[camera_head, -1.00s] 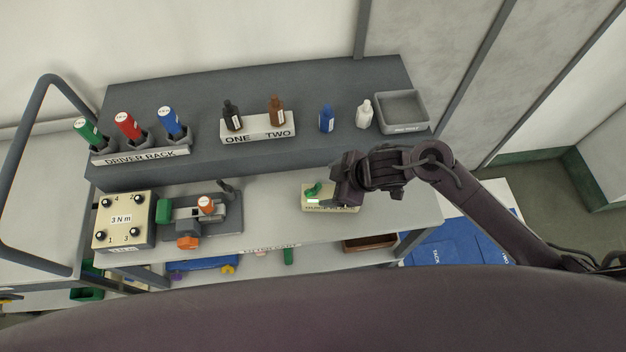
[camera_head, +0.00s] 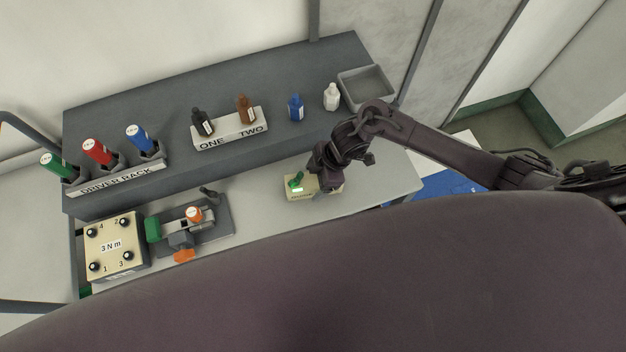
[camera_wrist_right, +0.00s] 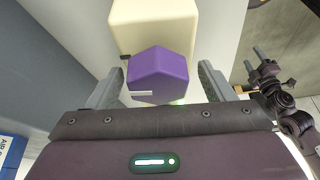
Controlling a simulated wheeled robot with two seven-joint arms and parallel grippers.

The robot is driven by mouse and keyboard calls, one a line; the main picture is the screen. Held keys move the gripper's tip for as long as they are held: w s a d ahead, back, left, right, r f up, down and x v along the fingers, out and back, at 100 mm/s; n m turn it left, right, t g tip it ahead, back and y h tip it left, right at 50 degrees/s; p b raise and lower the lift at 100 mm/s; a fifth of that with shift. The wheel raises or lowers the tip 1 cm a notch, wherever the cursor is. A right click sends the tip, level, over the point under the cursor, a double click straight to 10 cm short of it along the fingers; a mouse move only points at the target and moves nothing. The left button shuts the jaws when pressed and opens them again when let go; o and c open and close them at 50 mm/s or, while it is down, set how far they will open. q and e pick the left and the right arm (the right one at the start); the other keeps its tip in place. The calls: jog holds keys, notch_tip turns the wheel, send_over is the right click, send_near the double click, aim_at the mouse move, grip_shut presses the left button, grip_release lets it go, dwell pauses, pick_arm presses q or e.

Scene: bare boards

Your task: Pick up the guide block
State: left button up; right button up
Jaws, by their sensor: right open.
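A purple block (camera_wrist_right: 158,72), which I take to be the guide block, sits in front of a pale cream base (camera_wrist_right: 157,22) in the right wrist view. My right gripper (camera_wrist_right: 163,80) is open, with one finger on each side of the purple block. I cannot tell whether the fingers touch it. In the head view my right gripper (camera_head: 321,188) is over the right part of the cream base (camera_head: 300,194) on the lower shelf. It hides the purple block there. A small green piece (camera_head: 296,180) shows on the base's left part. My left gripper is out of view.
A 3 N m box (camera_head: 112,245) and a clamp-like fixture (camera_head: 190,228) stand left on the shelf. The upper shelf holds a driver rack (camera_head: 125,176), several bottles and a grey tray (camera_head: 367,87). Bare shelf lies between fixture and base (camera_head: 255,205).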

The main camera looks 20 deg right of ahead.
jog(key=shift+s+f, duration=0.1)
jog(key=shift+c, duration=0.2)
jog(key=c, duration=1.2)
